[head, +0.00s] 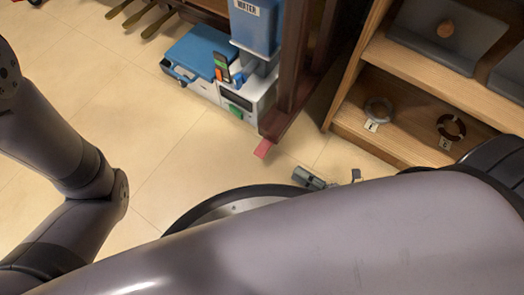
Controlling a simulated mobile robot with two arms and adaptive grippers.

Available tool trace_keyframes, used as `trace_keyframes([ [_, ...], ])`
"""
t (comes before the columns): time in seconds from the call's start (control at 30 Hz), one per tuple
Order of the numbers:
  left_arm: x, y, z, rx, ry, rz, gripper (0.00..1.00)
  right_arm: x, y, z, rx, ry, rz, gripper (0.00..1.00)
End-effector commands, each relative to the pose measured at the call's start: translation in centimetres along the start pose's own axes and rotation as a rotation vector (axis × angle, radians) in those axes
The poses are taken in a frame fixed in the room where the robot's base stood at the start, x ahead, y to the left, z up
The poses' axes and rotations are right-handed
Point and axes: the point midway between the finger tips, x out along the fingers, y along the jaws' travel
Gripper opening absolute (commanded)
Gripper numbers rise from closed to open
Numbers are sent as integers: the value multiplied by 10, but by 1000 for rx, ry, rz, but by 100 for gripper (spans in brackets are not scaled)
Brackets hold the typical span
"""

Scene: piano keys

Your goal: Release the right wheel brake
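A small pinkish-red tab (264,149) sticks out at the floor end of a dark brown wooden leg; it may be the wheel brake, but no wheel shows clearly. My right gripper (333,180) is mostly hidden behind my own large arm link. Only its dark finger parts show, low over the floor, to the right of and nearer than the tab. They stand apart with nothing seen between them and do not touch the tab. My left arm shows at the left edge, but its gripper is out of view.
A white and blue machine (245,95) with a blue container marked WATER (254,28) stands behind the leg. A wooden shelf unit (408,52) on the right holds grey drawers and two rings. Brown handles (137,14) show at the top. Tiled floor (150,110) on the left is clear.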

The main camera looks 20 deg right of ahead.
Motion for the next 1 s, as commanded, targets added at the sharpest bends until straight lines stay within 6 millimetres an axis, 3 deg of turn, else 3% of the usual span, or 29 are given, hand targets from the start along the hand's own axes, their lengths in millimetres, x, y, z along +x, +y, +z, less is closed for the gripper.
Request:
trace_keyframes([
  [0.5, -47, 10, -16, 0, -2, 0, 50, 111, -4, -1, 0, 0, 4, 27],
  [0.7, -55, 11, -19, 0, -1, 0, 50, 133, -2, 0, 2, 0, 1, 27],
  [1.0, -56, 12, -19, 0, -2, 0, 50, 139, -1, 0, 2, -1, -1, 27],
])
